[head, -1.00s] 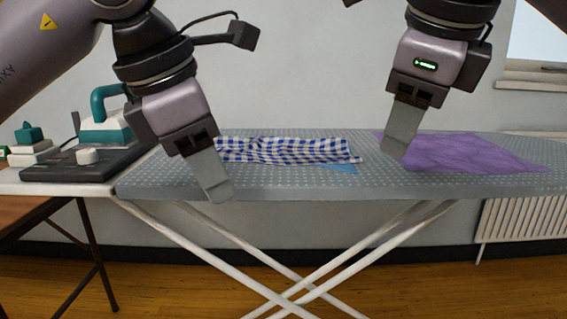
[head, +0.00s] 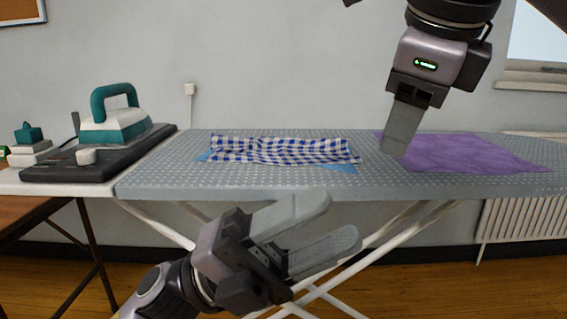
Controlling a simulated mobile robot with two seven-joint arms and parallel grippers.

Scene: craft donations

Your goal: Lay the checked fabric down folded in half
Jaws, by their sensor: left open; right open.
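The blue and white checked fabric (head: 280,150) lies on the grey dotted ironing board (head: 170,182) as a narrow strip, long from left to right, with small wrinkles on top. Pieces of plain blue (head: 343,168) show at its lower right and left edges; I cannot tell if they are its underside or another cloth. My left gripper (head: 338,222) is open and empty in front of the board's near edge, apart from the fabric. My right gripper (head: 393,153) is over the board, right of the fabric and not touching it; its fingers overlap in this view.
A purple cloth (head: 470,153) lies flat on the board's right part, just beyond my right gripper. A teal and white iron (head: 115,123) stands on a dark rest (head: 95,160) at the left end. The board is bare between rest and fabric.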

